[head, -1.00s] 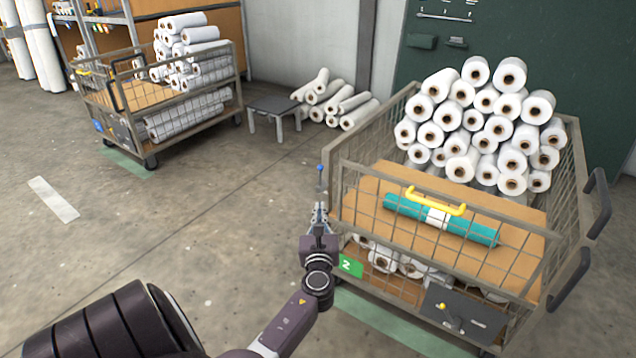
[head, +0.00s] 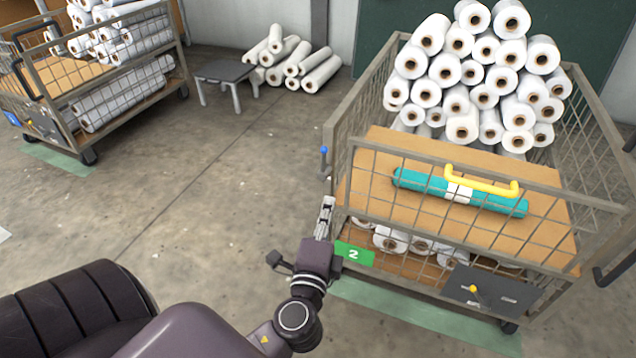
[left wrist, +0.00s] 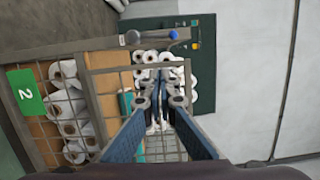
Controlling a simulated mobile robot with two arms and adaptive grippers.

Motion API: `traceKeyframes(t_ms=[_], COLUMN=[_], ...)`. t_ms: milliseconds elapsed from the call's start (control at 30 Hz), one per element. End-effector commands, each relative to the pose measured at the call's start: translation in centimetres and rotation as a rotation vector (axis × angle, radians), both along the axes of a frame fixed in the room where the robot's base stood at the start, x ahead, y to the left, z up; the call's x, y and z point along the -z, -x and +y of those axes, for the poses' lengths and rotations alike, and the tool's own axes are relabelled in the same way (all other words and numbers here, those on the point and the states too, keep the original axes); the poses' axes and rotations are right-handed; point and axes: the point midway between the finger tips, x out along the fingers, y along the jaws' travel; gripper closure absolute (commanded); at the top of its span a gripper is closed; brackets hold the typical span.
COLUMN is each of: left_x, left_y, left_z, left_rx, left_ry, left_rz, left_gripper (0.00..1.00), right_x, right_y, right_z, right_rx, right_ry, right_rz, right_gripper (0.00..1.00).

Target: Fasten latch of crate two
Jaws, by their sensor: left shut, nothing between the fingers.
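Crate two (head: 384,158) is a wire-mesh cart with a green "2" sign (head: 354,254) on its front. A small blue-knobbed latch lever (head: 323,151) stands upright at its left front corner. The blue knob (left wrist: 173,35) also shows near the top of the left wrist view, by the end of a metal bar. My left gripper (head: 327,202) is shut and empty, pointing up, just below the lever in the head view and apart from the knob. Its fingers (left wrist: 161,92) show in the left wrist view with the crate behind. My right gripper is out of view.
A grey stool (head: 225,72), loose rolls (head: 297,62) and another loaded cart (head: 60,75) stand behind. The floor left of crate two is clear.

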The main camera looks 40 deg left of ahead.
Motion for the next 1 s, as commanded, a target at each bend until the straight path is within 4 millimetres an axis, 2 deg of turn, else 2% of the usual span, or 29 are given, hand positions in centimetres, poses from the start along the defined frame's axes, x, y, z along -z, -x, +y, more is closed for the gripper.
traceKeyframes(t_ms=[233, 467, 600, 700, 1000], left_x=[-0.3, -0.2, -0.3, -0.3, -0.3], left_y=[-4.4, -8.7, -9.2, -9.5, -9.8], left_z=[2.1, 4.1, 6.3, 7.1, 7.7], left_rx=[-0.002, -0.002, -0.002, -0.002, -0.001], left_ry=[-0.007, -0.006, -0.009, -0.009, -0.005], left_rz=[-0.003, -0.002, 0.001, 0.003, 0.002], left_gripper=[1.0, 1.0, 1.0, 1.0, 1.0], right_x=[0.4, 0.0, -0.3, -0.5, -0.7], right_y=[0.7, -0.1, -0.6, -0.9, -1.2], right_z=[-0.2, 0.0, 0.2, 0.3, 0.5], right_rx=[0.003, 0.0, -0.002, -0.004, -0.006], right_ry=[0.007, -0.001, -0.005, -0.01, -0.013], right_rz=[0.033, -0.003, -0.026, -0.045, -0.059], right_gripper=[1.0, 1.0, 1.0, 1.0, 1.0])
